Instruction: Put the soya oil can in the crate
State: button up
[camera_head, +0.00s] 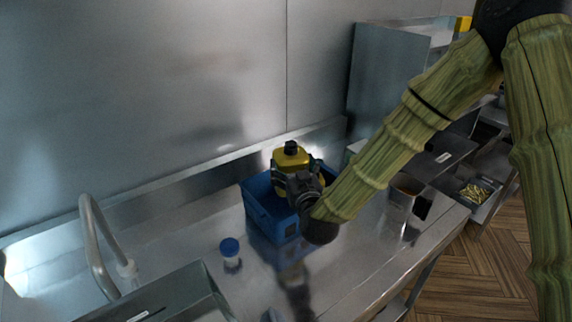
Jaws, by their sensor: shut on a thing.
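A blue crate (258,211) stands on the steel counter in the middle of the head view. A yellow can with a black cap (291,158), which I take for the soya oil can, is at the crate. My gripper (297,178) is shut on the can and covers its lower front. The can looks upright, over or inside the crate; I cannot tell whether it touches the crate's floor. My arm comes in from the upper right and hides the crate's right part.
A small jar with a blue lid (230,252) stands left of the crate. A metal container (405,191) stands to the right. A curved metal pipe (92,240) rises at the left. The steel counter (180,230) has bare room left of the crate.

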jog(key=x, duration=0.2)
jog(key=p+x, duration=0.1)
jog(key=x, duration=0.1)
jog(key=shift+w+a+f, duration=0.1)
jog(key=shift+a, duration=0.25)
jog(key=shift+w+a+f+p, duration=0.1)
jog(key=shift+w+f+p, duration=0.1)
jog(key=shift+p, duration=0.25)
jog(key=shift+f+p, duration=0.85)
jog(key=shift+f, duration=0.8)
jog(key=shift+f+b, duration=0.35)
jog(key=o, duration=1.2)
jog(key=shift+r, duration=0.1)
jog(key=shift+c, duration=0.2)
